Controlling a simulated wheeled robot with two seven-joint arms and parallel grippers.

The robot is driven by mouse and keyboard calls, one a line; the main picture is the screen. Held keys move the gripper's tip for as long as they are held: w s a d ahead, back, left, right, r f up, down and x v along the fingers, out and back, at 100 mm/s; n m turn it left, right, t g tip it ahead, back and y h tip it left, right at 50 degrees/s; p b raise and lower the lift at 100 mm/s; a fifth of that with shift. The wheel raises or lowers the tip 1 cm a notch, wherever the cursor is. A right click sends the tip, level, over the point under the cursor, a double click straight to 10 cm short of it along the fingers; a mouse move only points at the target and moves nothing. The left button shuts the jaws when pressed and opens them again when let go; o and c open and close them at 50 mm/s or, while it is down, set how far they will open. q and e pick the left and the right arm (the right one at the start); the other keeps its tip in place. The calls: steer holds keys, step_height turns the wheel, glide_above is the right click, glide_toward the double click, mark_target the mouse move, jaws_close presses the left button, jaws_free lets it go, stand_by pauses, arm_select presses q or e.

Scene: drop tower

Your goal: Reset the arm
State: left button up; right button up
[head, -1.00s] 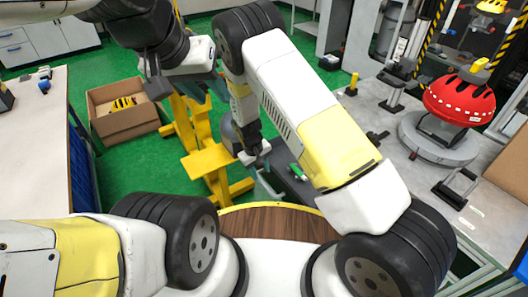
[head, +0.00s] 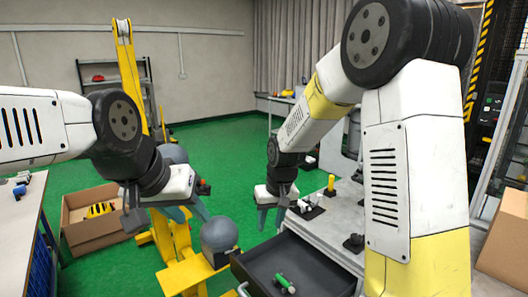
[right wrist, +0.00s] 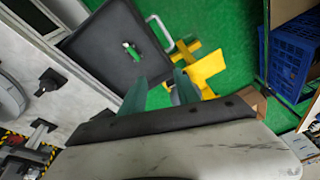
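My left gripper (head: 181,211) hangs from the left arm in the head view, its teal fingers apart and nothing between them. It is above the yellow stand (head: 192,272). My right gripper (head: 272,220) points down above the back edge of the open dark drawer (head: 300,262). In the right wrist view its teal fingers (right wrist: 159,78) are spread and empty, with the drawer (right wrist: 103,55) and green floor beyond. My right arm fills the right side of the head view.
A green item (head: 284,284) lies in the drawer. A grey ball-shaped head (head: 218,233) is at the stand. A cardboard box (head: 92,237) with a yellow-and-black item sits on the floor at left. The grey worktop (head: 338,211) holds small fixtures. Green floor behind is open.

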steer(key=s+d+r+m+t, duration=0.1)
steer(key=s+d+r+t, duration=0.1)
steer(key=s+d+r, duration=0.4)
steer(key=s+d+r+m+t, duration=0.2)
steer(key=s+d+r, duration=0.4)
steer(key=s+r, duration=0.4)
steer(key=s, duration=0.4)
steer(key=shift+d+r+y, duration=0.2)
steer(key=shift+r+y, duration=0.1)
steer(key=shift+r, duration=0.1)
